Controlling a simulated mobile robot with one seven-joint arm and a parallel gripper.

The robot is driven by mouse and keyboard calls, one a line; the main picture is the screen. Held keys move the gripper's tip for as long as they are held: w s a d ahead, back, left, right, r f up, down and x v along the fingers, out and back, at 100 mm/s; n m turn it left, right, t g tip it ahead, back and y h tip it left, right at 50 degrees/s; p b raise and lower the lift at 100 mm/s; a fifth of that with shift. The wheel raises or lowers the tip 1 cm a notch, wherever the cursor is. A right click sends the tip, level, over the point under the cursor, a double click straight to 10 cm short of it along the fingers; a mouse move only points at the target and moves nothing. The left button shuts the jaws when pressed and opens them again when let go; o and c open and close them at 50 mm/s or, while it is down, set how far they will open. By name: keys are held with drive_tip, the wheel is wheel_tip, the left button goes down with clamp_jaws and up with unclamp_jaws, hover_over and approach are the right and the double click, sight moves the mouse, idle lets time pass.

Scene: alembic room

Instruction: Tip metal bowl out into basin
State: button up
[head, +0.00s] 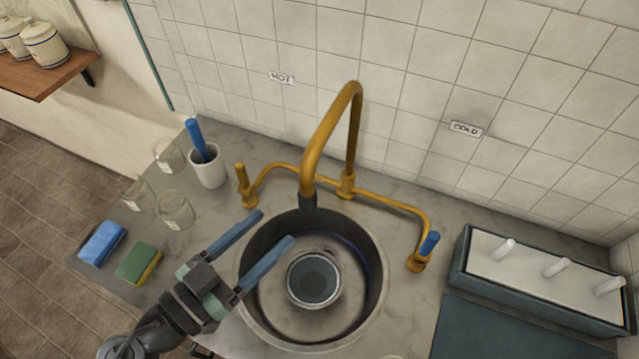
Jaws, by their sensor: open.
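A round metal bowl (314,279) sits inside the round metal basin (375,299), near its middle, under the faucet's side. It looks upright, with a dark disc-like inside; I cannot tell whether that is contents or the bowl's bottom. My gripper (277,228) is open, its two blue fingers apart and empty. The fingers reach over the left rim of the basin, above and to the left of the bowl in the picture. Contact with the bowl is not seen.
A brass faucet (329,125) arches over the basin's back. Several glass jars, a white cup (208,172) holding a blue item, a blue sponge (101,243) and a green sponge (138,263) stand left. A pegged rack (540,281) is at right.

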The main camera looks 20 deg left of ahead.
drive_tip(key=p+x, duration=0.5)
drive_tip(key=x, duration=0.7)
drive_tip(key=shift+w+p, duration=0.3)
drive_tip(key=shift+p, duration=0.05)
drive_tip(key=shift+d, duration=0.15)
clamp_jaws()
idle(0.7)
